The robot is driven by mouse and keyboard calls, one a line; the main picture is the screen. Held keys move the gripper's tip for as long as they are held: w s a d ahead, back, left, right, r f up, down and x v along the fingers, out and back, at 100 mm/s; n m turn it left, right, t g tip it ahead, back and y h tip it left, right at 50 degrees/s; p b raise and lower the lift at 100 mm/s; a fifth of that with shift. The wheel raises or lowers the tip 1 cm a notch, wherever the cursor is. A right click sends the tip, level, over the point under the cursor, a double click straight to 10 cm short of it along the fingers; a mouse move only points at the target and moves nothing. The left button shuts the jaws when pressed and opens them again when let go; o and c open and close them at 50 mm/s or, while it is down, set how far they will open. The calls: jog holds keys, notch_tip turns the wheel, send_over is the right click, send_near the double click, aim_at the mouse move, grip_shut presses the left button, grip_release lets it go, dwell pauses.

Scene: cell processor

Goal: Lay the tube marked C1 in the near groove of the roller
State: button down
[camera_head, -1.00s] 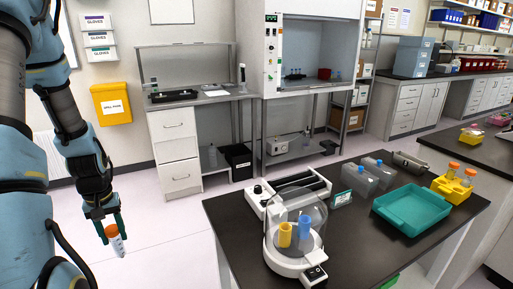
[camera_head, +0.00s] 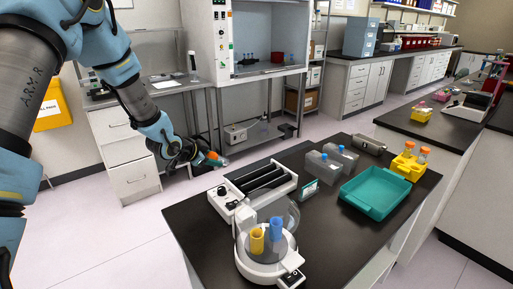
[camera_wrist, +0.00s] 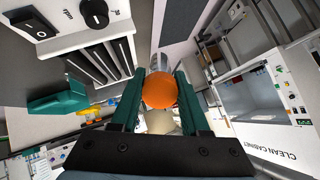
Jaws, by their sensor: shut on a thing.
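My gripper (camera_head: 208,158) is shut on an orange-capped tube (camera_head: 213,157), held in the air left of the roller, just beyond the table's left edge. In the wrist view the tube's orange cap (camera_wrist: 158,91) sits between the green fingers, and its clear body extends behind the cap. The mark on the tube cannot be read. The roller (camera_head: 239,195) is a white machine with dark parallel rollers and a knob, near the table's back left corner. In the wrist view the roller (camera_wrist: 68,48) shows at upper left, apart from the tube, with its grooves empty.
A white domed device (camera_head: 266,268) with a yellow and a blue holder stands in front of the roller. A teal tray (camera_head: 375,211), two clear grey boxes and a yellow rack (camera_head: 407,170) with orange-capped tubes lie to the right. The dark tabletop (camera_head: 322,245) has free room in front.

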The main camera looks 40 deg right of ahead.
jog(key=s+d+r+m+g+h, duration=0.3)
jog(key=s+d+r+m+g, duration=0.15)
jog(key=s+d, duration=0.6)
jog(key=shift+t, duration=0.25)
jog(key=f+b, duration=0.2)
jog(key=f, duration=0.2)
jog(key=f+b, duration=0.3)
jog(key=f, duration=0.1)
jog(key=shift+w+d, duration=0.2)
jog(key=shift+c, duration=1.6)
grip_release()
jog(key=b+v, duration=0.3)
jog(key=v, duration=0.7)
jog(key=shift+a+r, duration=0.25)
jog(key=shift+a, duration=0.1)
jog(key=shift+w, duration=0.1)
